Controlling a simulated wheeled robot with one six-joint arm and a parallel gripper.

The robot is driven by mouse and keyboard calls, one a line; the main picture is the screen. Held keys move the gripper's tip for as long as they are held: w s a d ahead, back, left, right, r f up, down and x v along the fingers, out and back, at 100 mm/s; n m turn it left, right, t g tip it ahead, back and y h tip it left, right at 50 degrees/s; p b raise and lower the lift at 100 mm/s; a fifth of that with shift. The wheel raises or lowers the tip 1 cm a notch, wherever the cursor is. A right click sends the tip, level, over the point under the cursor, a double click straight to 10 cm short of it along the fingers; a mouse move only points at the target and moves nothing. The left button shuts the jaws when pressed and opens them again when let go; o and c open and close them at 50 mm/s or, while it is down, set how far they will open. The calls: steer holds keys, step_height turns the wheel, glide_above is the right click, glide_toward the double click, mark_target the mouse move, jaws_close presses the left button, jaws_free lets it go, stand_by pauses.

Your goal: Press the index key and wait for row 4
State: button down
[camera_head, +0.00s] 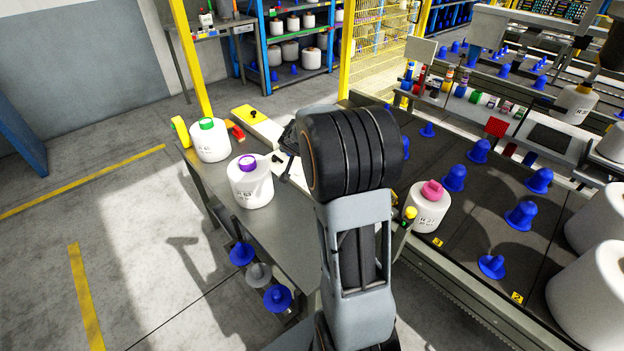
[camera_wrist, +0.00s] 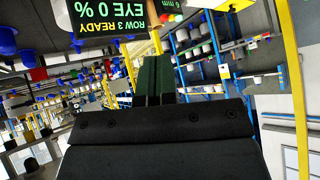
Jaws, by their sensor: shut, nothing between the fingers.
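A dark display (camera_wrist: 108,18) with green text hangs at the top of the wrist view, upside down. It reads "ROW 3 READY" and "EYE 0 %". My gripper (camera_wrist: 155,62) is shut and empty, its two dark green fingers side by side below and right of the display. In the head view my arm hides most of the gripper. I cannot make out the index key for certain. A small post with a yellow top (camera_head: 410,214) stands beside my arm at the edge of the dark bed (camera_head: 470,215), which carries blue bobbin holders (camera_head: 453,178).
A grey table (camera_head: 290,225) at left holds a bobbin with a green top (camera_head: 210,140) and one with a purple top (camera_head: 250,182). A pink-topped bobbin (camera_head: 427,208) stands on the bed's near edge. Large white bobbins (camera_head: 590,298) stand at right. The floor at left is clear.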

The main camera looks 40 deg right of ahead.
steer(key=w+d+f+m+y+p, duration=0.1)
steer(key=w+d+f, duration=0.2)
steer(key=d+f, duration=0.2)
steer(key=w+d+f+m+t+y+p, duration=0.1)
steer(key=w+d+f+m, duration=0.1)
steer(key=d+f, duration=0.2)
step_height(320, 180, down, 3)
steer(key=shift+w+d, duration=0.35)
steer(key=shift+w, duration=0.05)
steer(key=shift+f, duration=0.1)
step_height(320, 180, down, 6)
steer(key=b, duration=0.8)
steer(key=shift+f+b, duration=0.9)
steer(key=shift+f, duration=0.4)
steer(key=shift+f, duration=0.15)
steer(key=shift+f, duration=0.25)
stand_by(0.3)
